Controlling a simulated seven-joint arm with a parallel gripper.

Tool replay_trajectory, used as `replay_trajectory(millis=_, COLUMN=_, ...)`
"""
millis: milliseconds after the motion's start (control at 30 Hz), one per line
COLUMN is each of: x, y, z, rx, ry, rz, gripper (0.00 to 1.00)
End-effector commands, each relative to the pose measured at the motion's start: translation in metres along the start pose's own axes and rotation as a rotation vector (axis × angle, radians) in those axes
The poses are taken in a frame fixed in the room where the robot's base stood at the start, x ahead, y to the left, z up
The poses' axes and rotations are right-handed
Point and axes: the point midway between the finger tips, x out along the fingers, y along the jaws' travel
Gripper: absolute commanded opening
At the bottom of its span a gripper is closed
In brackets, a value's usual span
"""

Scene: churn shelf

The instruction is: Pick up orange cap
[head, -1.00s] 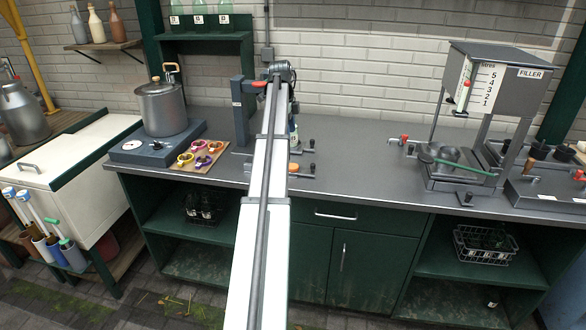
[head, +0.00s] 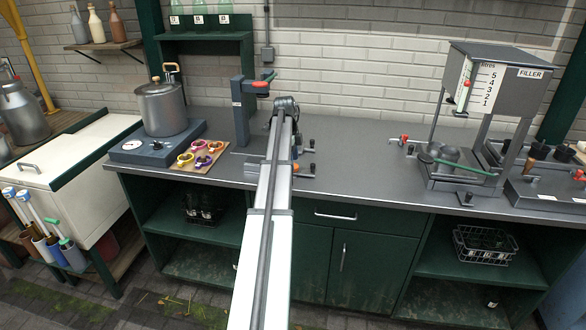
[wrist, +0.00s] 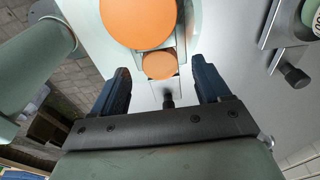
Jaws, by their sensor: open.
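In the wrist view a large round orange disc (wrist: 138,20) shows at the top edge, partly cut off. A smaller orange disc (wrist: 160,65) lies just below it, over a pale plate. I cannot tell for sure which of the two is the cap. My gripper (wrist: 163,78) is open, with dark blue fingers apart and nothing held between them. The smaller disc appears between and beyond the fingertips. In the head view a small orange patch (head: 296,168) shows beside my arm on the counter.
A grey column with a red-orange handle (head: 262,85) stands left of my arm. The counter (head: 350,160) is clear to the right, up to the filler stand (head: 500,75). A steel pot (head: 162,108) and a board of coloured rings (head: 201,153) are at left.

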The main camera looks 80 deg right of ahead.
Motion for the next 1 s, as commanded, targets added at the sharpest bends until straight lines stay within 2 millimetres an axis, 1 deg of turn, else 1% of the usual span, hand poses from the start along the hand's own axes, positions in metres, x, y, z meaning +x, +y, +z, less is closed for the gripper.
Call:
replay_trajectory(millis=33, x=0.0072, y=0.0007, z=-0.0002, rx=0.000, ry=0.000, rz=0.001, gripper=0.76)
replay_trajectory(millis=100, x=0.0125, y=0.0003, z=-0.0002, rx=0.000, ry=0.000, rz=0.000, gripper=0.76)
replay_trajectory(millis=367, x=0.0146, y=-0.0002, z=0.0000, rx=0.000, ry=0.000, rz=-0.001, gripper=0.75)
replay_trajectory(millis=900, x=0.0144, y=-0.0002, z=0.0001, rx=0.000, ry=0.000, rz=-0.001, gripper=0.24)
replay_trajectory(millis=967, x=0.0144, y=-0.0001, z=0.0001, rx=0.000, ry=0.000, rz=-0.001, gripper=0.18)
replay_trajectory(millis=1000, x=0.0144, y=-0.0001, z=0.0001, rx=0.000, ry=0.000, rz=-0.001, gripper=0.16)
